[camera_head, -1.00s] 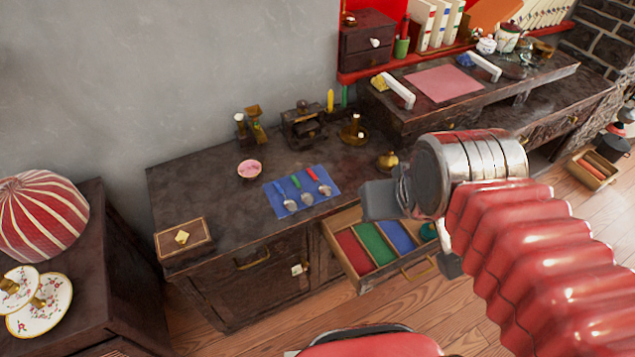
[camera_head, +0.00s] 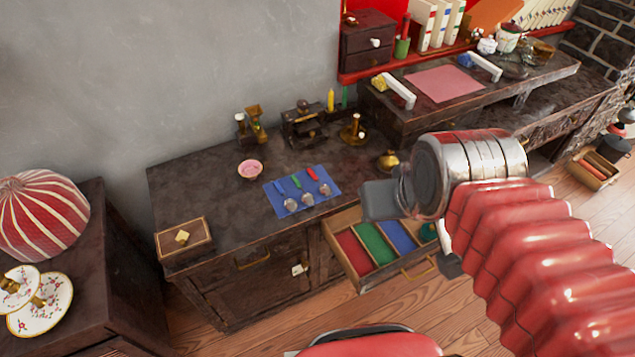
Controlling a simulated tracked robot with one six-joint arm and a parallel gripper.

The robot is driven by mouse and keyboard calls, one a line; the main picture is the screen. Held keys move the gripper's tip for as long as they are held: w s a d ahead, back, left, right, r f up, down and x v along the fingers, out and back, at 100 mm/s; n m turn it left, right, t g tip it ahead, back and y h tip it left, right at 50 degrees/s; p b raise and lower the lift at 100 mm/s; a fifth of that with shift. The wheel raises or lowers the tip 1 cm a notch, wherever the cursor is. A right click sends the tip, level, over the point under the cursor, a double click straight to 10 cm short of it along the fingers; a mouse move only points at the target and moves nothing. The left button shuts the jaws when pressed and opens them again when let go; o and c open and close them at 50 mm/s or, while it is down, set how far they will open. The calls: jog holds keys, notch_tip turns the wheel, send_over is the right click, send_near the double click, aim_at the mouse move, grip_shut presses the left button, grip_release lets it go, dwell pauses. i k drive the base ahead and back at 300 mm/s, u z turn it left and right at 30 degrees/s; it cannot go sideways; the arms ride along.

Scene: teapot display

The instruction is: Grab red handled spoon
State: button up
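The red-handled spoon (camera_head: 313,174) lies on a blue mat (camera_head: 276,208) on the dark cabinet top. It is the rightmost of three spoons, beside the green-handled spoon (camera_head: 296,181) and the blue-handled spoon (camera_head: 280,187). Their handles point up and left toward the wall. My gripper (camera_head: 375,200) is to the right of the mat, in front of the cabinet and above the open drawer, apart from the spoons. Its fingers overlap in this view, so I cannot tell whether they are open or shut.
The open drawer (camera_head: 348,280) has red, green and blue compartments. A pink dish (camera_head: 250,169), brass items and a candle holder (camera_head: 353,135) stand behind the mat. A small box (camera_head: 183,243) sits at the cabinet's left end.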

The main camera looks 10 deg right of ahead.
aim_at(325, 190)
jog(key=u, duration=4.25)
jog(key=k, duration=1.15)
